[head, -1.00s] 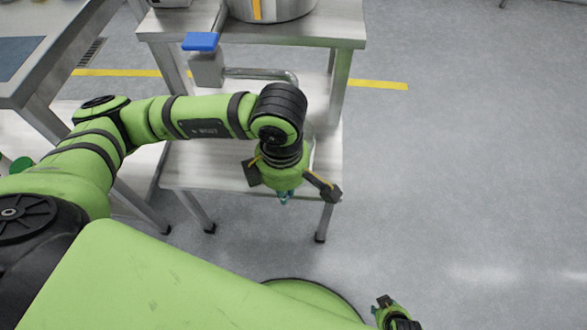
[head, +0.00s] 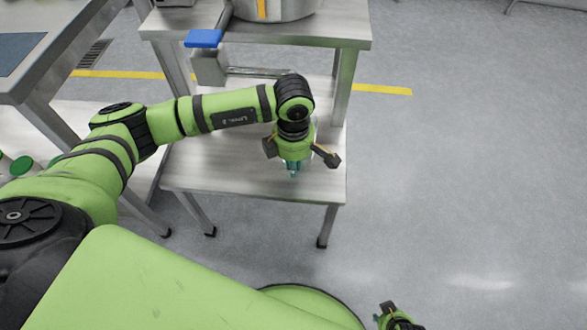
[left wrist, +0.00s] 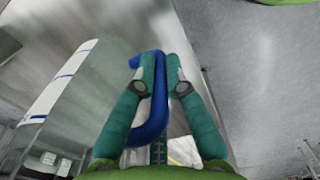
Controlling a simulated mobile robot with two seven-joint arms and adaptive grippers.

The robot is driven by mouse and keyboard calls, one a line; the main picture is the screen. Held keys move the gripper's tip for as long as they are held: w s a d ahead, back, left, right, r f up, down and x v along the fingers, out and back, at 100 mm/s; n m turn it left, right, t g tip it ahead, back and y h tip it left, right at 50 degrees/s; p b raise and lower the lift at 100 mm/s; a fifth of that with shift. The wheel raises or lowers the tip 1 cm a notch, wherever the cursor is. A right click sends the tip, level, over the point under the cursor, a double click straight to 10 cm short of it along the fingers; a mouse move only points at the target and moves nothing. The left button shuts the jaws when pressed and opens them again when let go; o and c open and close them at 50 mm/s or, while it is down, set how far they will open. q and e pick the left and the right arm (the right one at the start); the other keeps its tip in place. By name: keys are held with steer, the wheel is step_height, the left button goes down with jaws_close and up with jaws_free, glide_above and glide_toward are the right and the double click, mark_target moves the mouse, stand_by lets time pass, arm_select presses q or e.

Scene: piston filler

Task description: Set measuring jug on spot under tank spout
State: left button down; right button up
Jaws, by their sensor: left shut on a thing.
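My left gripper (head: 293,172) is over the low metal shelf (head: 205,178), in front of the tank stand. In the left wrist view its teal fingers (left wrist: 155,75) are shut on the blue handle (left wrist: 155,112) of the measuring jug (left wrist: 68,88). The jug is clear, with blue marks on a pale band, and stands out to the left of the fingers. In the head view my arm and gripper hide the jug. The marked spot is not visible. My right gripper (head: 386,312) is at the bottom edge.
The upper shelf (head: 325,32) overhangs the low shelf, and a leg (head: 343,88) stands at the right. Green-lidded containers (head: 22,166) are at far left. Floor at right is clear.

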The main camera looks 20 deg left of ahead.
arm_select(q)
steer(key=shift+f, duration=1.25)
steer(key=c, duration=1.3)
jaws_free()
step_height(320, 180, up, 12)
steer(key=shift+r+p, duration=0.1)
steer(key=shift+p, duration=0.4)
